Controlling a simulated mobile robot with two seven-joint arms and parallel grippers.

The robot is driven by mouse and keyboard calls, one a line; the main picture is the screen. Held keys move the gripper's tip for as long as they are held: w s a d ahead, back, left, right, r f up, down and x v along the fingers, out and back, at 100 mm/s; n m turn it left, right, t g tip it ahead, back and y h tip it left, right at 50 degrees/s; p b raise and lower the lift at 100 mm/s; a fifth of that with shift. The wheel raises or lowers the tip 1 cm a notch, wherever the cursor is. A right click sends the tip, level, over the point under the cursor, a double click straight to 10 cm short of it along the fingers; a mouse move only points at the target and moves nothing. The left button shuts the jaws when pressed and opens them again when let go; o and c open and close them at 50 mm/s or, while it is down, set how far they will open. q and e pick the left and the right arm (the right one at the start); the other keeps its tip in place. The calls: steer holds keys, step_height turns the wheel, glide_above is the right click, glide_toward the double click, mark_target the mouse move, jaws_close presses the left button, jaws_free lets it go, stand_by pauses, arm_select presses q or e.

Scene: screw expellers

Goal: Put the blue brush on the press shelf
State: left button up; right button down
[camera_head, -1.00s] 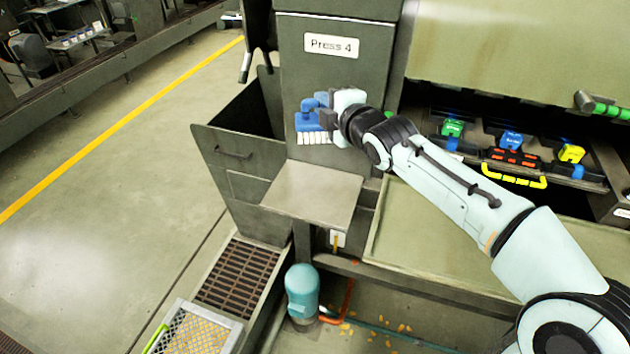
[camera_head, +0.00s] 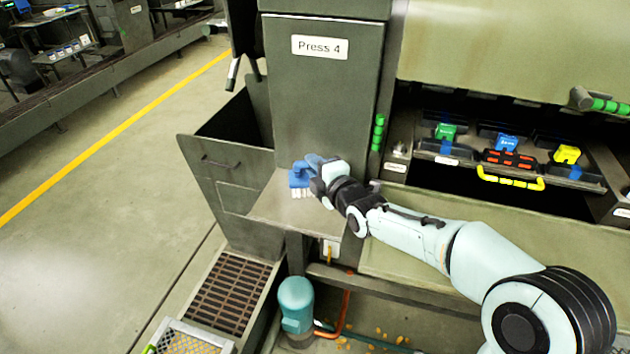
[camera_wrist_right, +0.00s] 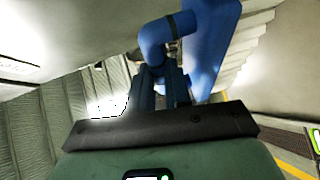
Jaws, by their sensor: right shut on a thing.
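The blue brush (camera_head: 299,177), with white bristles pointing down, is in my right gripper (camera_head: 313,172), over the grey press shelf (camera_head: 268,210) on the front of Press 4. In the right wrist view the blue brush (camera_wrist_right: 205,45) fills the upper middle, and the fingers of my right gripper (camera_wrist_right: 172,80) are shut on its curved handle. The bristles are close above the shelf or touching it; I cannot tell which. The arm and gripper hide the shelf's right part. My left gripper is not in view.
The Press 4 panel (camera_head: 322,110) rises behind the shelf. An open grey bin (camera_head: 222,165) is at its left. A rack with green, blue and yellow items (camera_head: 507,143) is at the right. A teal motor (camera_head: 296,300) and a floor grate (camera_head: 230,295) are below.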

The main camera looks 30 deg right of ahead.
step_height(320, 180, down, 4)
steer(key=shift+f, duration=0.1)
steer(key=shift+b, duration=0.3)
steer(key=c, duration=1.1)
jaws_free()
steer(key=shift+o, duration=0.2)
